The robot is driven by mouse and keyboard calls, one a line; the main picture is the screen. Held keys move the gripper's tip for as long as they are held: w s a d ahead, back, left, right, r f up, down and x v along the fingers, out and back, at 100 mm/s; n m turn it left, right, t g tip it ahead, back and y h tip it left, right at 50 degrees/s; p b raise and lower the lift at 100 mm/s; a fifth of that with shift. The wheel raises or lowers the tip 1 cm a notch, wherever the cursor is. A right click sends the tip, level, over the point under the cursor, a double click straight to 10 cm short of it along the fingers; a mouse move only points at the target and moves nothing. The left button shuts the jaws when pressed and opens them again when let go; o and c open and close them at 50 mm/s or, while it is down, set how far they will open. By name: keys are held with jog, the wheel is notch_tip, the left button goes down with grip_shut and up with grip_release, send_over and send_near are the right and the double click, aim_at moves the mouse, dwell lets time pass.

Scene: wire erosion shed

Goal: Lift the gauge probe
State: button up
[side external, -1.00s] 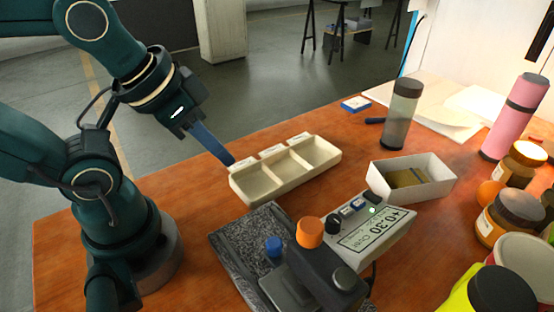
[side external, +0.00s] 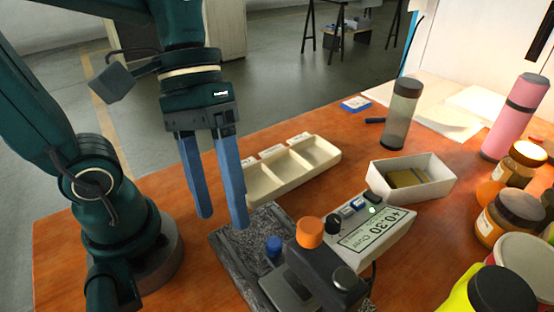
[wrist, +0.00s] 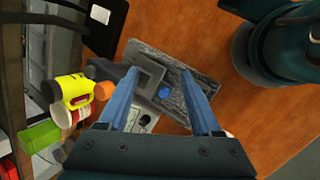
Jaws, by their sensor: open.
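A small blue-topped piece (side external: 273,245), which may be the gauge probe, is on a speckled dark granite plate (side external: 232,250) beside a dark gauge stand with an orange knob (side external: 310,232). Its lower part is partly hidden. The gauge's display unit (side external: 368,238) reads +0.30. My gripper (side external: 223,221) is open and empty, fingers pointing down, near the plate's left rear edge and left of the blue piece. In the wrist view the blue piece (wrist: 165,92) shows between my two blue fingers (wrist: 159,72).
A cream three-compartment tray (side external: 290,172) lies behind the plate. A white box (side external: 432,185) with a flat yellowish thing in it, a grey bottle (side external: 398,118), a pink flask (side external: 512,120) and jars (side external: 508,216) stand to the right. Orange tabletop is bare at the front left.

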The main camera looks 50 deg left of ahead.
aim_at(309, 216)
jog(key=w+d+n+g+h, duration=0.2)
jog(key=h, duration=0.1)
jog(key=w+d+r+n+g+h, duration=0.1)
jog(key=w+d+n+g+h, duration=0.1)
jog(key=h, duration=0.1)
jog(key=w+d+n+g+h, duration=0.2)
jog(key=h, duration=0.1)
jog(key=shift+d+r+n+g, duration=0.25)
jog(key=shift+r+n+g, duration=0.05)
jog(key=shift+n, duration=0.1)
jog(key=f, duration=0.1)
jog(key=w+f+n+h, duration=0.1)
jog(key=n, duration=0.1)
jog(key=shift+w+f+h, duration=0.25)
jog(key=shift+f+h, duration=0.05)
jog(key=shift+f, duration=0.35)
jog(key=shift+s+d+f, duration=0.1)
jog(key=shift+d, duration=0.05)
jog(key=shift+x, duration=2.45)
